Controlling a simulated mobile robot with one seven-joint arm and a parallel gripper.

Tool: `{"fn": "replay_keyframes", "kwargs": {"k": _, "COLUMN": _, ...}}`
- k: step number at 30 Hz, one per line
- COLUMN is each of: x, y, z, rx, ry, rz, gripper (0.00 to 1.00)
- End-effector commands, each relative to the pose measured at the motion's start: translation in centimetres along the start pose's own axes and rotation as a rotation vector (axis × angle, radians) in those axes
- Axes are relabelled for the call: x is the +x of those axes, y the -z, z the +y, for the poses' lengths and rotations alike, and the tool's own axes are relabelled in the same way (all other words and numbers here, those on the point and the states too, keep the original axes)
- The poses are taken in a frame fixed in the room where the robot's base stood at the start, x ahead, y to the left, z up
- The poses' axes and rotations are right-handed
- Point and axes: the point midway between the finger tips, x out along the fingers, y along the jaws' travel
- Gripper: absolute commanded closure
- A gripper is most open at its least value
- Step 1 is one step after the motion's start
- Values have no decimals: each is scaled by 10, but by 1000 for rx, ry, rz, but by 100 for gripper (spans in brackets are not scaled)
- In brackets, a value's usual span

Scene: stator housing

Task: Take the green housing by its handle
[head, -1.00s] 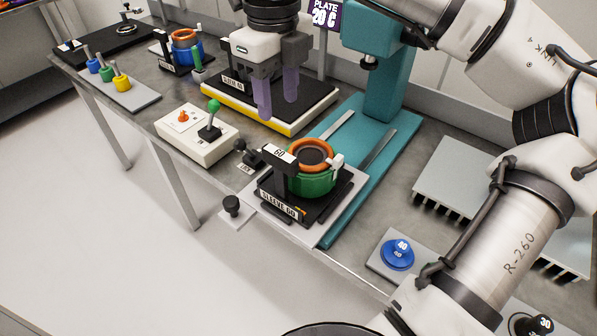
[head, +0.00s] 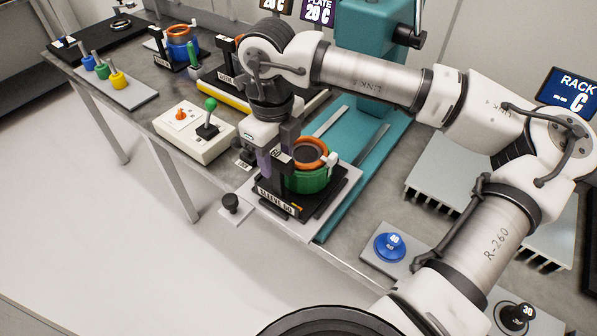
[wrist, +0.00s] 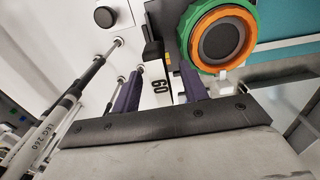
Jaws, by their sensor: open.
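The green housing (head: 309,181) with an orange ring (head: 312,148) on top sits upright on the black sleeve 60 stand (head: 279,208). A small white tab, perhaps its handle, shows on its right side. In the wrist view the green housing (wrist: 183,26) lies above and right of my two purple fingers (wrist: 159,88). The upright marked 60 (wrist: 158,75) appears between the fingers. Nothing is seen held, and the gap to the housing is hard to judge.
A teal press (head: 375,140) stands behind the housing. A white control box (head: 195,133) with a green-knobbed lever is left, and a black knob (head: 230,203) is in front. A blue housing (head: 181,47) sits farther back. A blue button (head: 390,247) is at right.

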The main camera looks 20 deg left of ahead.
Motion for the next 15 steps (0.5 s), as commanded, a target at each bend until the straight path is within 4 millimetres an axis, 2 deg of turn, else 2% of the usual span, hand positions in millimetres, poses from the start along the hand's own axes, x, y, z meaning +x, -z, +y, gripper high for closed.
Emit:
{"fn": "replay_keyframes", "kwargs": {"k": 4, "x": 0, "y": 0, "z": 0, "rx": 0, "ry": 0, "rz": 0, "gripper": 56}}
{"fn": "replay_keyframes", "kwargs": {"k": 12, "x": 0, "y": 0, "z": 0, "rx": 0, "ry": 0, "rz": 0, "gripper": 92}}
{"fn": "replay_keyframes", "kwargs": {"k": 14, "x": 0, "y": 0, "z": 0, "rx": 0, "ry": 0, "rz": 0, "gripper": 100}}
{"fn": "replay_keyframes", "kwargs": {"k": 15, "x": 0, "y": 0, "z": 0, "rx": 0, "ry": 0, "rz": 0, "gripper": 100}}
